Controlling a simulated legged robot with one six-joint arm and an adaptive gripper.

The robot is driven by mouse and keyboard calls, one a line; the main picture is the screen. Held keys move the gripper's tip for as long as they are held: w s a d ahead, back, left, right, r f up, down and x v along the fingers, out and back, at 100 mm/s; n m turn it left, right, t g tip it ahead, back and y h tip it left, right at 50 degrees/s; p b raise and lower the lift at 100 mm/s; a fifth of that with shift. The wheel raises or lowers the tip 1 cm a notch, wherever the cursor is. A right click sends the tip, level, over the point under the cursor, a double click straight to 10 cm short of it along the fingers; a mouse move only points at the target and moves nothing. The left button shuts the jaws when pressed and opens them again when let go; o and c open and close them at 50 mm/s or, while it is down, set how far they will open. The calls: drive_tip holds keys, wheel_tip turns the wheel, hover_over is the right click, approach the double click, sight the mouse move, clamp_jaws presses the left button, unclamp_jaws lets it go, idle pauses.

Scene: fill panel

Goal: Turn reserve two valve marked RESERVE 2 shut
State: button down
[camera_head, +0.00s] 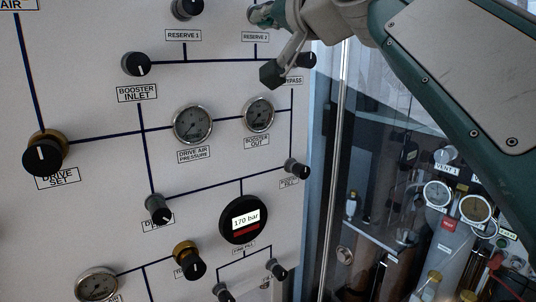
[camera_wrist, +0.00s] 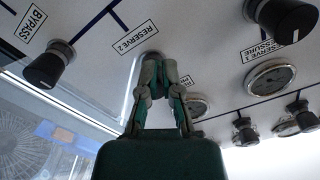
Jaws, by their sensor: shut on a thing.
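The RESERVE 2 label (camera_head: 255,37) is on the upper part of the white panel, and its valve knob (camera_head: 262,14) is just above it, partly covered by my gripper. In the wrist view the same label (camera_wrist: 137,39) is beside the knob (camera_wrist: 149,55), of which only a little shows behind the fingers. My gripper (camera_wrist: 164,72) is shut on this knob, its two fingers close together around it. In the head view my gripper (camera_head: 267,13) reaches the knob from the right. The pointer of the knob is hidden, so its angle cannot be told.
The BYPASS knob (camera_wrist: 50,65) is close by; in the head view it (camera_head: 307,60) is partly hidden by my arm. The RESERVE 1 knob (camera_head: 186,8) is to the left. Gauges (camera_head: 193,124) and a 170 bar display (camera_head: 243,219) are lower. A glass cabinet edge (camera_head: 335,170) is at right.

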drive_tip(key=shift+s+r, duration=0.1)
drive_tip(key=shift+r, duration=0.1)
drive_tip(key=v, duration=0.6)
drive_tip(key=shift+s+a+f, duration=0.1)
drive_tip(key=shift+a+f, duration=0.1)
drive_tip(key=shift+f, duration=0.15)
